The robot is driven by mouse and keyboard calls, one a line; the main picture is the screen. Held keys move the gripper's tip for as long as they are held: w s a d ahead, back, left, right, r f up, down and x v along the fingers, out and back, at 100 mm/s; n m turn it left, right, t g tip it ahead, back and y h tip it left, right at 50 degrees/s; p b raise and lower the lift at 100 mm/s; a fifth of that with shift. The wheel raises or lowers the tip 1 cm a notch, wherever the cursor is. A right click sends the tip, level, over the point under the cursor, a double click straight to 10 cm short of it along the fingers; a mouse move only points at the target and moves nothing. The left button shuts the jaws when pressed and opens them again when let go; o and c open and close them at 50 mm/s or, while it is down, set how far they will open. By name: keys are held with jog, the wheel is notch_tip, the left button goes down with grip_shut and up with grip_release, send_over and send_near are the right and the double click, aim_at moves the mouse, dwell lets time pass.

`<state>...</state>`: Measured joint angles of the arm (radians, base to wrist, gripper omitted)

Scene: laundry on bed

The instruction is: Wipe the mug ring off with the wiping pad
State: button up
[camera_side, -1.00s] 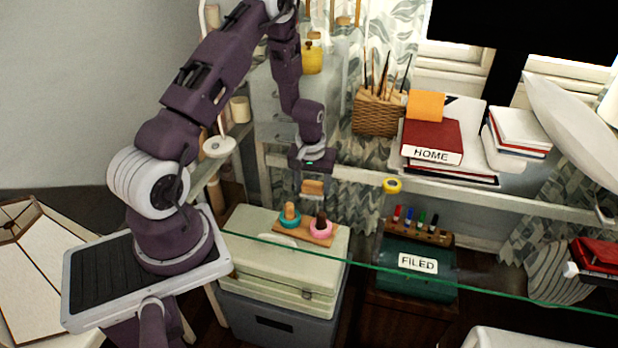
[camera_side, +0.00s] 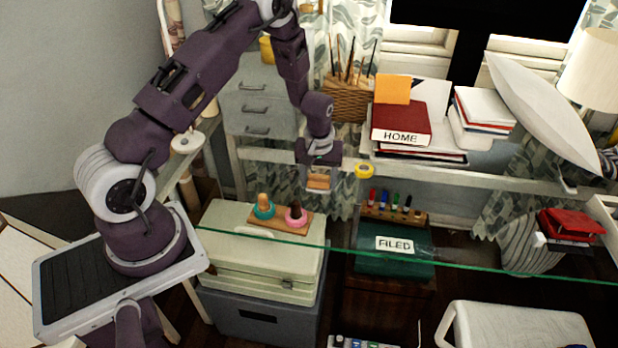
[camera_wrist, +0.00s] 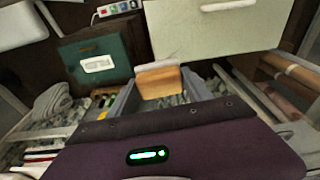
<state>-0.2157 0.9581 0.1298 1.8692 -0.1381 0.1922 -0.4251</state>
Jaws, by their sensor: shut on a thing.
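The wiping pad (camera_side: 318,183) is a small tan, wood-coloured block with a paler edge. My gripper (camera_side: 319,176) is shut on it and points down at the glass desk top, left of the yellow tape roll (camera_side: 365,171). In the wrist view the pad (camera_wrist: 159,80) sits between the two grey fingers of my gripper (camera_wrist: 160,92). I cannot tell whether the pad touches the glass. I cannot make out the mug ring in either view.
A red HOME book (camera_side: 401,122) on a stack and a wicker basket (camera_side: 347,102) of brushes stand behind my gripper. The green glass edge (camera_side: 470,269) runs along the front. The clear glass shows a green FILED box (camera_side: 393,262) and a pale case (camera_side: 262,262) below.

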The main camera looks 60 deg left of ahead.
aim_at(287, 174)
jog(key=shift+w+a, duration=0.55)
jog(key=shift+a, duration=0.05)
jog(key=shift+s+a, duration=3.5)
jog(key=shift+w+a, duration=0.4)
jog(key=shift+a, duration=0.1)
jog(key=shift+w, duration=0.3)
jog(key=shift+w+d, duration=3.45)
jog(key=shift+d, duration=0.1)
notch_tip(287, 174, up, 8)
jog(key=shift+r, duration=0.2)
jog(key=shift+a, duration=0.2)
